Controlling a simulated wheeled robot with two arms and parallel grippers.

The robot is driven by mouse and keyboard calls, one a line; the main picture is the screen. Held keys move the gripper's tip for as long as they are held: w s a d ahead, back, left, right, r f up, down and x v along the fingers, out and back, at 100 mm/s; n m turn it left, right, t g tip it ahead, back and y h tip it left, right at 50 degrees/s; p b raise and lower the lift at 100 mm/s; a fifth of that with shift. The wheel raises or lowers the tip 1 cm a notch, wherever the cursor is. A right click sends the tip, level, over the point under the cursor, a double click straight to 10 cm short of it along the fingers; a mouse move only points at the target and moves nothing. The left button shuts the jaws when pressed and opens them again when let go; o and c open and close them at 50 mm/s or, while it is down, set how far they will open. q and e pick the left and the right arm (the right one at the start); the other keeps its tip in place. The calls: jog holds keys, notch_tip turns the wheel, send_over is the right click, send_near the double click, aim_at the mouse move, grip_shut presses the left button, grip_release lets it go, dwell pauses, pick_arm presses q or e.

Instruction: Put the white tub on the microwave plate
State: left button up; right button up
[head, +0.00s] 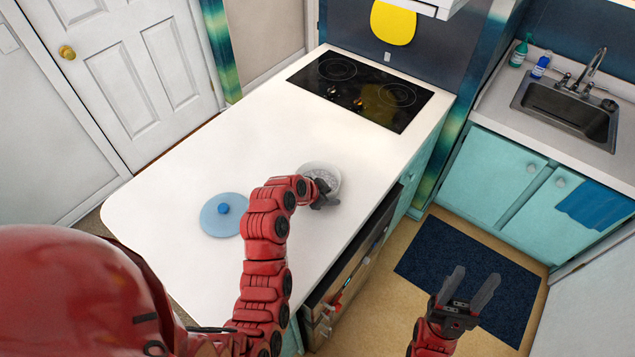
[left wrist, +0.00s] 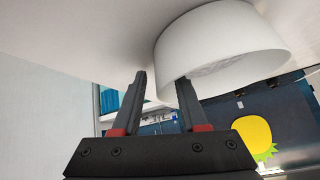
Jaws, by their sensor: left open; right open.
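The white tub (head: 325,170) stands upright on the white counter in the head view, its open top facing up. In the left wrist view the picture is upside down, and the tub (left wrist: 225,40) shows at the upper right. My left gripper (head: 323,198) is at the tub's near side, open. In the wrist view its two fingers (left wrist: 163,85) are spread, one overlapping the tub's edge and the other clear of it; I cannot tell whether they touch. My right gripper (head: 468,290) is open and empty above the floor.
A round blue lid (head: 225,228) with a knob lies left of my left arm on the counter (head: 170,200). A black cooktop (head: 360,88) is at the back. A dark-framed compartment (head: 345,275) shows under the counter's right edge. A blue mat (head: 440,245) covers the floor.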

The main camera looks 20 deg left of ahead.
pick_arm(q)
jog(key=shift+w+f, duration=0.15)
grip_shut()
dwell(1.4)
